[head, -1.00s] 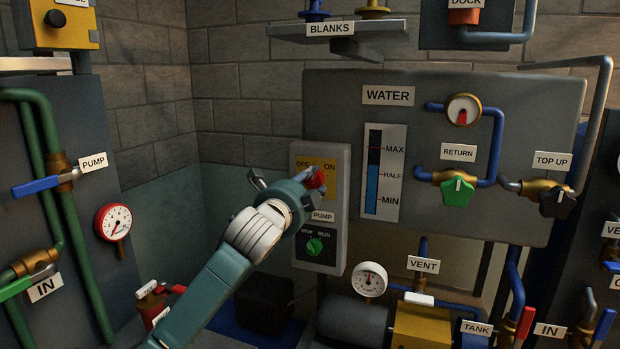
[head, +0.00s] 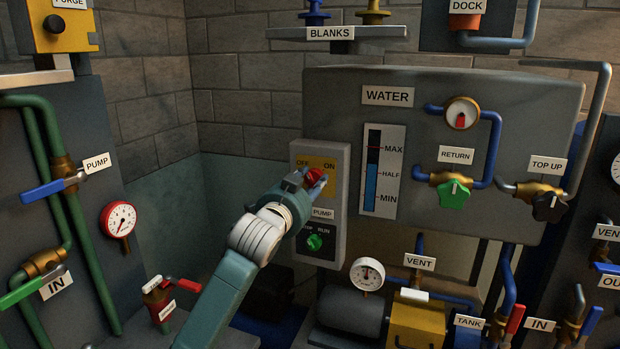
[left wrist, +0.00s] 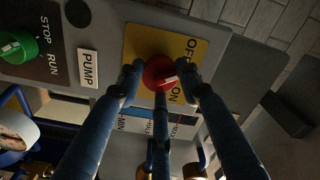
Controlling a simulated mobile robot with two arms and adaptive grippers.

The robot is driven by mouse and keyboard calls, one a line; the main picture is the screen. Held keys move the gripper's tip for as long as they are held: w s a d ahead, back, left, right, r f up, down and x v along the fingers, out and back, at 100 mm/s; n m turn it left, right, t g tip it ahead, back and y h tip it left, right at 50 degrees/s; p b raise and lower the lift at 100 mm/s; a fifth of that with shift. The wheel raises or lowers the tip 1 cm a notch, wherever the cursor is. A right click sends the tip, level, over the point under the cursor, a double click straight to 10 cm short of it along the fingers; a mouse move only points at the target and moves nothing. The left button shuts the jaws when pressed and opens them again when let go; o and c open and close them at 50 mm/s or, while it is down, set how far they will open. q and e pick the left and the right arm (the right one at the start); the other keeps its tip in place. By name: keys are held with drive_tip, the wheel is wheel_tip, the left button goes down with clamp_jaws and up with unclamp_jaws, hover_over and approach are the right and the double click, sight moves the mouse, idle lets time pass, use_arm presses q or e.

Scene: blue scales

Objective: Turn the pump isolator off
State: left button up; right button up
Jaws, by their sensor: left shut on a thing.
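The pump isolator is a red rotary knob (head: 314,175) on a yellow plate (head: 302,161) marked OFF at left and ON at right, above a PUMP label. In the left wrist view the red knob (left wrist: 158,73) sits between my blue fingers, and its white mark points to the label side, nearer ON than OFF. My left gripper (head: 315,181) is shut on the knob, and its fingers (left wrist: 160,80) partly cover it. My right gripper is not in view.
A green STOP/RUN knob (head: 314,242) is just below on the same grey box. The WATER panel (head: 340,100) stands close at right. A tank gauge (head: 367,274) and VENT valve (head: 414,295) are lower right.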

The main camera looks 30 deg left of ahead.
use_arm(q)
drive_tip(key=shift+n+p, duration=0.45)
drive_tip(key=shift+n, duration=0.75)
drive_tip(key=o, duration=1.1)
drive_tip(key=shift+o, duration=0.2)
drive_tip(key=v, duration=1.2)
drive_tip(key=shift+w, duration=0.1)
